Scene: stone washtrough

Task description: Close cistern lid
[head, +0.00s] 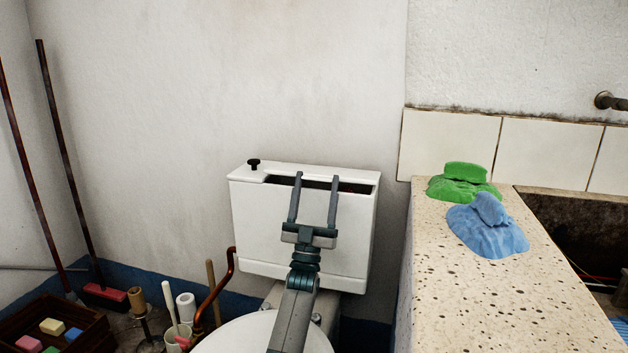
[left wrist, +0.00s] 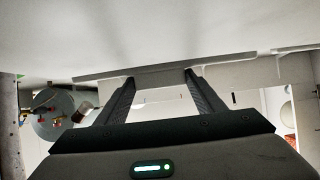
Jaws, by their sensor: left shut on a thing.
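The white cistern (head: 285,235) hangs on the wall with a black knob (head: 253,164) at the left of its top. A long dark gap runs along the top, in front of the pale cistern lid (head: 318,172). My left gripper (head: 316,177) is in front of the cistern, its two fingers reaching up to the gap at the lid. It is shut on the lid, fingers well apart. In the left wrist view the fingertips (left wrist: 158,74) meet a pale flat edge; the exact contact is hard to see. My right gripper is not in view.
A copper pipe (head: 230,264), brushes and a wooden crate (head: 45,308) crowd the lower left. Wall above the cistern is clear.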

